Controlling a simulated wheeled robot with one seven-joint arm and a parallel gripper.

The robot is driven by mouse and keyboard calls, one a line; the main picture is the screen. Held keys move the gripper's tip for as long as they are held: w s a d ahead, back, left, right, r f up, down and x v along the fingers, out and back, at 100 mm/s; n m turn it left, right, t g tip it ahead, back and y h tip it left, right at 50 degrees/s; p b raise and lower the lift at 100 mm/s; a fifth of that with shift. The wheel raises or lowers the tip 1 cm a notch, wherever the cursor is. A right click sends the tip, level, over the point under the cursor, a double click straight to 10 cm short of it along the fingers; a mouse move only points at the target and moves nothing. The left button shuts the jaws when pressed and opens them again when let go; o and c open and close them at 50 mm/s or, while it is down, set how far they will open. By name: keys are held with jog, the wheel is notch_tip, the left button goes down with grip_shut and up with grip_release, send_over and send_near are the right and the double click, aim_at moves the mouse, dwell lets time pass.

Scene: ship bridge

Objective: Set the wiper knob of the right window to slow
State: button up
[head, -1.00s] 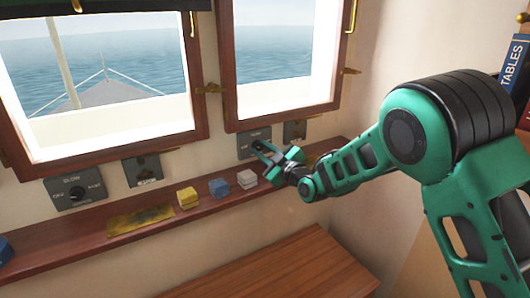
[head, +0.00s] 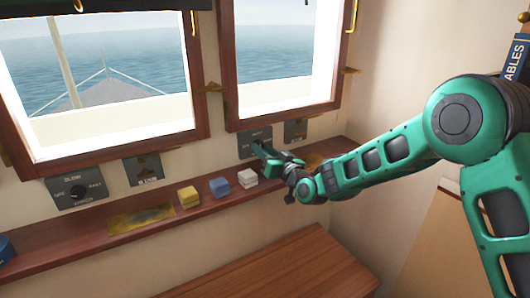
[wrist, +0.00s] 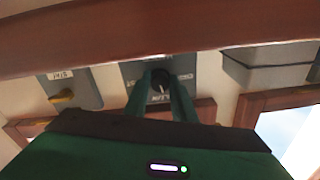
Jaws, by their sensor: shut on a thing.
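The right window's wiper knob (wrist: 160,79) is dark and round, on a grey plate (wrist: 131,72) that shows upside down in the wrist view. Its white pointer mark points down in that view, towards lettering between my fingers that seems to end in "LOW". My gripper (wrist: 161,86) is shut on the knob, one green finger on each side. In the head view my gripper (head: 263,152) reaches the plate (head: 250,135) below the right window (head: 285,55) and hides the knob.
A similar knob panel (head: 77,189) sits below the left window. A switch plate (head: 295,131) is just right of my gripper. Yellow (head: 188,197), blue (head: 219,187) and white (head: 247,178) blocks stand on the wooden ledge (head: 90,228) close below.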

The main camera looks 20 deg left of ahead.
jog(key=shift+m, duration=1.1)
jog(key=o, duration=1.1)
jog(key=shift+c, duration=0.2)
jog(key=v, duration=1.1)
jog(key=shift+f, duration=0.15)
jog(key=shift+w, duration=0.1)
